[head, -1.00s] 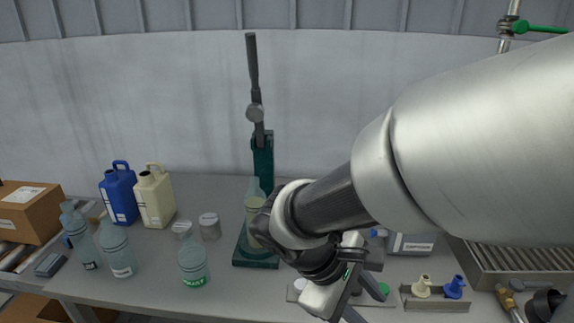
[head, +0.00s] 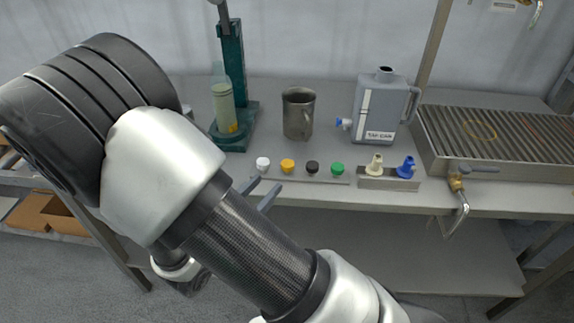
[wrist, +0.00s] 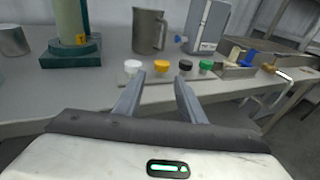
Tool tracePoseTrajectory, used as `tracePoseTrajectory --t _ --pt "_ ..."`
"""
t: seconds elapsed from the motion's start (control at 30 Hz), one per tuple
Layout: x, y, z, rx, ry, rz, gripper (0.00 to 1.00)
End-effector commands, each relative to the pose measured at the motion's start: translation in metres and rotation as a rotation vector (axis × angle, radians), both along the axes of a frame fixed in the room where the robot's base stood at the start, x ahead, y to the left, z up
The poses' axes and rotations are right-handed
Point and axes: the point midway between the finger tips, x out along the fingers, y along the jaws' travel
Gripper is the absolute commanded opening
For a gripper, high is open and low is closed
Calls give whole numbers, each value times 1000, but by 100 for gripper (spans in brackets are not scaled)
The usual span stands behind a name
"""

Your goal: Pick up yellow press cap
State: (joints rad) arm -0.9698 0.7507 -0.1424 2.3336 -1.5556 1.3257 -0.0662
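The yellow press cap (head: 287,166) sits in a row of caps on a flat grey strip near the table's front edge. A white cap (head: 263,164) is to its left, and a black cap (head: 312,167) and a green cap (head: 337,169) are to its right. In the wrist view the yellow cap (wrist: 161,66) shows beyond and between my fingertips. My gripper (wrist: 158,80) is open and empty, with its fingers apart and short of the caps. In the head view my gripper (head: 260,191) is partly hidden by my arm.
A metal mug (head: 298,115) and a grey jerrycan (head: 381,108) stand behind the caps. A green press (head: 232,85) holding a bottle is at left. A holder with cream and blue nozzles (head: 388,181) is right of the caps, beside a grated drain tray (head: 490,135) with a brass tap (head: 457,185).

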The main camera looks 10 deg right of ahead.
Motion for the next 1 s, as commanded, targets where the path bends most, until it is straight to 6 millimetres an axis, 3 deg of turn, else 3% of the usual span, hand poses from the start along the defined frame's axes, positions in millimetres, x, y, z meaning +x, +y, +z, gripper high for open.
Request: tracePoseTrajectory --t 0.1,0.3,0.5,0.8,1.0 --pt "20 -19 -5 0 -1 -6 36" --pt "44 -39 -9 2 0 -3 36" --pt "53 -47 -10 1 -1 -2 36" --pt "82 -76 -15 2 0 -4 36" --pt "88 -80 -15 2 0 -1 36"
